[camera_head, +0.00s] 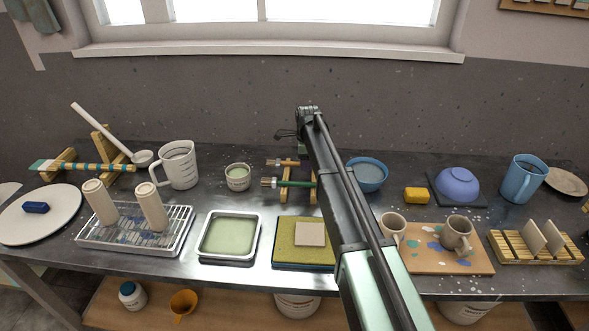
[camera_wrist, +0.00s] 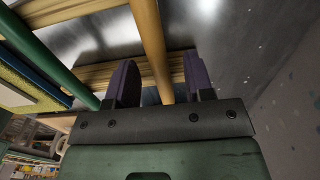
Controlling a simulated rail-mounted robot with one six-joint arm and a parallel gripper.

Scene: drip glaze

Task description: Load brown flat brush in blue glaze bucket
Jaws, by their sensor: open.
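The brown flat brush (camera_head: 282,162) lies across a wooden rest (camera_head: 313,194) in the head view, its other end hidden behind my arm. In the wrist view its brown handle (camera_wrist: 151,36) runs between the two dark fingers of my gripper (camera_wrist: 157,80). The fingers are apart, one on each side of the handle; whether either touches it I cannot tell. My arm hides the gripper in the head view. A round blue container (camera_head: 368,174) with grey-blue liquid, which looks like the blue glaze bucket, stands just right of my arm.
A green-handled brush (camera_head: 295,184) lies in front on the same rest, and shows left of my gripper in the wrist view (camera_wrist: 48,52). A small glaze cup (camera_head: 238,177) stands left. A sponge stack (camera_head: 287,254) lies in front. A yellow block (camera_head: 416,195) sits right of the blue container.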

